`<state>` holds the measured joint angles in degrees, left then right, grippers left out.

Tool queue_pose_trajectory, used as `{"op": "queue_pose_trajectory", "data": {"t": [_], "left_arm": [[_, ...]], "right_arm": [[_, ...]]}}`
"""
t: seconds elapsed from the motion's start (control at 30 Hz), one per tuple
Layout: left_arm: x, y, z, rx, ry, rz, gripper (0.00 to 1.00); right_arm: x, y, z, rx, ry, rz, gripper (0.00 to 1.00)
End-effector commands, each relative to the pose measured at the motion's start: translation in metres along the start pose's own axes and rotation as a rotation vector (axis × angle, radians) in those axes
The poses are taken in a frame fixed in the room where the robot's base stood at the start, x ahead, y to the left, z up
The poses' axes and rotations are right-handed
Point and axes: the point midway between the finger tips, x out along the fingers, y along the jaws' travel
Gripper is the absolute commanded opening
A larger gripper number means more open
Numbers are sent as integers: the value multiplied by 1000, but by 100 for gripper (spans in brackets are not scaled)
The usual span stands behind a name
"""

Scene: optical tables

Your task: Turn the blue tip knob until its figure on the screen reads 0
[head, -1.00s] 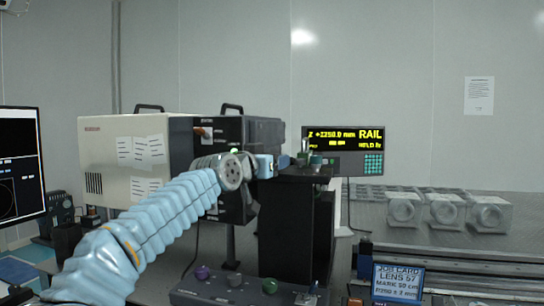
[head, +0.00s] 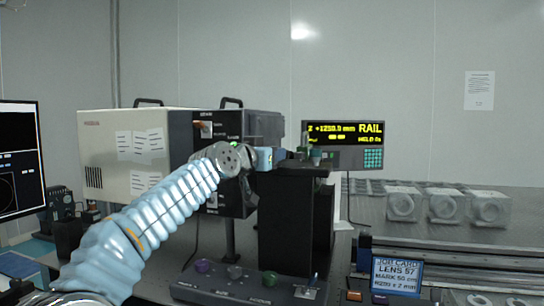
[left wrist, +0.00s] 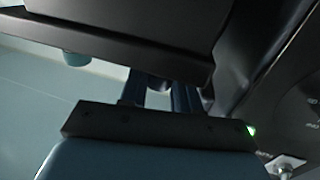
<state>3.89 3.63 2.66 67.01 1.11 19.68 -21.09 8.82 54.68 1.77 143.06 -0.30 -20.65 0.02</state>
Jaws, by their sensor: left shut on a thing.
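My left gripper (head: 286,156) reaches in from the left to the near-left edge of the mount on top of a black post (head: 285,215). Its fingers are shut at the mount's edge, on what seems to be the blue tip knob, which they hide. In the left wrist view the two dark blue fingers (left wrist: 160,95) run up under a dark plate. The screen (head: 345,134) behind shows yellow text with "RAIL" and a Z line; I cannot read a tip figure. My right gripper is out of view.
A control box (head: 245,285) with purple, grey and green knobs lies below the post. A job card (head: 398,277) stands at the right. Pale cube-shaped mounts (head: 445,207) sit on the table behind. A large beige and black instrument (head: 135,160) stands behind my left arm.

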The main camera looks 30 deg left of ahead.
Motion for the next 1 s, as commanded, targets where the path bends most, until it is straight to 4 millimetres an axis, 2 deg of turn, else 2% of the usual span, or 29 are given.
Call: {"op": "queue_pose_trajectory", "data": {"t": [0.03, 0.3, 0.5, 0.83, 0.87, 1.0], "left_arm": [[1, -4, 6, -4, -8, 13, 1], [3, -6, 6, 1, 6, 202, 1], [2, -6, 0, 3, 6, 333, 1], [1, -5, 0, 6, 8, 354, 1], [1, -5, 0, 6, 8, 354, 33], [1, -5, 0, 6, 8, 353, 54]], "right_arm": [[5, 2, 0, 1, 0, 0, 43], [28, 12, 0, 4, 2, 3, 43], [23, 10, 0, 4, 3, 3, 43], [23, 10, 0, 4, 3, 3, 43], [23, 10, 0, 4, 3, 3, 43], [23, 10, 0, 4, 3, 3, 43]]}}
